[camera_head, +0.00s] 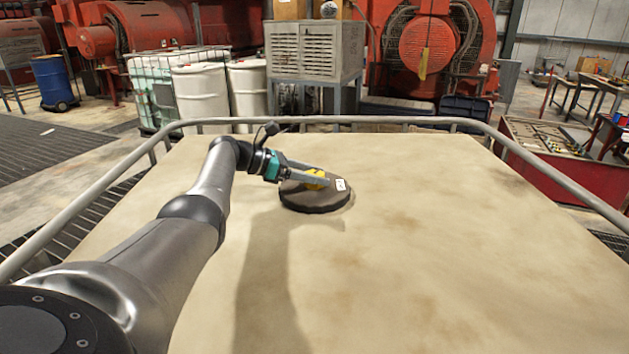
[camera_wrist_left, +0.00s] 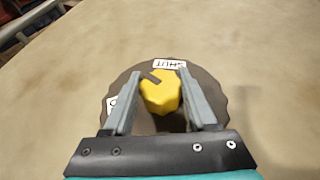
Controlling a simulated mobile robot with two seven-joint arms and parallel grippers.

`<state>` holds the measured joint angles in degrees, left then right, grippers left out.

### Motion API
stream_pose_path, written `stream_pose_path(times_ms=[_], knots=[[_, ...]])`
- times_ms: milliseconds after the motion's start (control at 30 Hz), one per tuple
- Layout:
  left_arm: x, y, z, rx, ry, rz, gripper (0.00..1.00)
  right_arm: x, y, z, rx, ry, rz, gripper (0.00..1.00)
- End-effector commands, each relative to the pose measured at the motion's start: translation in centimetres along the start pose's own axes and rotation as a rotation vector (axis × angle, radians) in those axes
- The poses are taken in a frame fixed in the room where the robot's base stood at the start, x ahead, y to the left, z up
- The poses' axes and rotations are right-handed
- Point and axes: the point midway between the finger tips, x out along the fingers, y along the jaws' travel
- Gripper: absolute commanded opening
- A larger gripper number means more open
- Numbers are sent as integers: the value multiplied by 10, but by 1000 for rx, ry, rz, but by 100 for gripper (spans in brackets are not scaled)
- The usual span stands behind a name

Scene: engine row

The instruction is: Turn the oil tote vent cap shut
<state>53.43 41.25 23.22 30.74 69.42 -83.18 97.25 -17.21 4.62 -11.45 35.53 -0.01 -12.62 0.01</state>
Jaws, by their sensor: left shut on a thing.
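The oil tote (camera_head: 400,250) has a wide beige top. On it sits a round dark cap base (camera_head: 316,202) with white labels. The yellow vent cap (camera_wrist_left: 161,93) stands at the middle of the base, with a dark mark on its upper left edge. One label (camera_wrist_left: 170,64) reads SHUT, seen upside down; another is partly hidden at the lower left, behind a finger. My left gripper (camera_head: 308,176) reaches in from the left, with its two grey fingers either side of the yellow cap, shut on it. The dark mark points up and left, to the left of the SHUT label. My right gripper is not in view.
A grey rail (camera_head: 330,120) runs around the tote top. Behind it stand white drums (camera_head: 203,95), a grey vented cabinet (camera_head: 315,50) and red machinery (camera_head: 430,45). The tote top around the cap is bare.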

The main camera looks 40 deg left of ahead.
Motion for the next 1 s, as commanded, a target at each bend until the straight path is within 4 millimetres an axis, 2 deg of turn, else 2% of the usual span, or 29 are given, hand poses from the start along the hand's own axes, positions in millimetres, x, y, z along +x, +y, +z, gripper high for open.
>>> stream_pose_path(times_ms=[533,567,800,1000], knots=[[1,-1,-4,1,10,-13,2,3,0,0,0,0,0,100],[2,-1,-4,1,10,-13,61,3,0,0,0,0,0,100],[1,-1,-2,2,6,-10,88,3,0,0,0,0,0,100],[0,0,-1,2,3,-9,88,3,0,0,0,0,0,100]])
